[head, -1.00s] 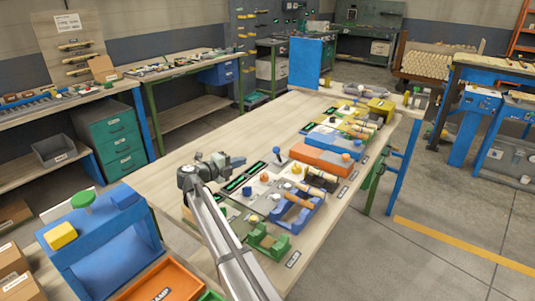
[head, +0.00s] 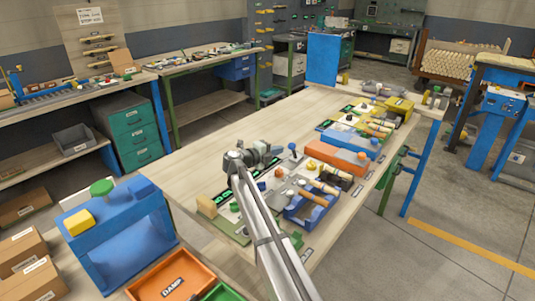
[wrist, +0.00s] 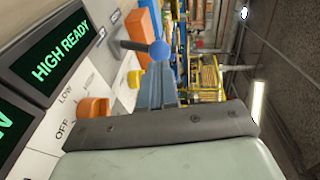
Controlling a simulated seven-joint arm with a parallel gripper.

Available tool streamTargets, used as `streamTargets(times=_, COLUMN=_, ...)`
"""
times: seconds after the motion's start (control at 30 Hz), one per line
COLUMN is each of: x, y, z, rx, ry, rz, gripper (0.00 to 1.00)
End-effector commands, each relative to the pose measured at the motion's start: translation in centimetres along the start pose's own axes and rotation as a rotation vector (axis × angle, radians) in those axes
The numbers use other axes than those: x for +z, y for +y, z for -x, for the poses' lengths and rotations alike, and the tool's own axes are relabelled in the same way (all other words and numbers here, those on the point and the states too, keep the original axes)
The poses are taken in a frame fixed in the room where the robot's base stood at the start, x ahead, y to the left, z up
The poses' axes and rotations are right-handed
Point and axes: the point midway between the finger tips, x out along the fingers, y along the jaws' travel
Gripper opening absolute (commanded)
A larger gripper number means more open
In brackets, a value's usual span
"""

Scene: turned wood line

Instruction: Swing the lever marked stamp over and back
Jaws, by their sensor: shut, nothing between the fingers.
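In the head view my gripper (head: 279,153) is just left of the lever, above the panel. I cannot tell whether the fingers touch the knob. I cannot read the word stamp on any label near the lever.
A display reading HIGH READY (wrist: 62,52), an orange selector knob (wrist: 92,110) and a yellow knob (wrist: 134,79) are beside the lever. An orange box (head: 336,155) and a blue tray with wooden handles (head: 303,211) are close by. The bench's left side (head: 222,148) is bare.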

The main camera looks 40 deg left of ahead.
Motion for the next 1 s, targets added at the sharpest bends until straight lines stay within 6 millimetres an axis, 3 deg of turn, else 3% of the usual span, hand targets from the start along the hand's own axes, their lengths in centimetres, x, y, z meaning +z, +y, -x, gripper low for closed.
streamTargets(times=0.3, x=0.0, y=0.0, z=-3.0, rx=0.000, ry=0.000, rz=0.000, gripper=0.00)
streamTargets(times=1.0, x=0.1, y=-0.6, z=-3.6, rx=0.048, ry=0.000, rz=0.007, gripper=0.00)
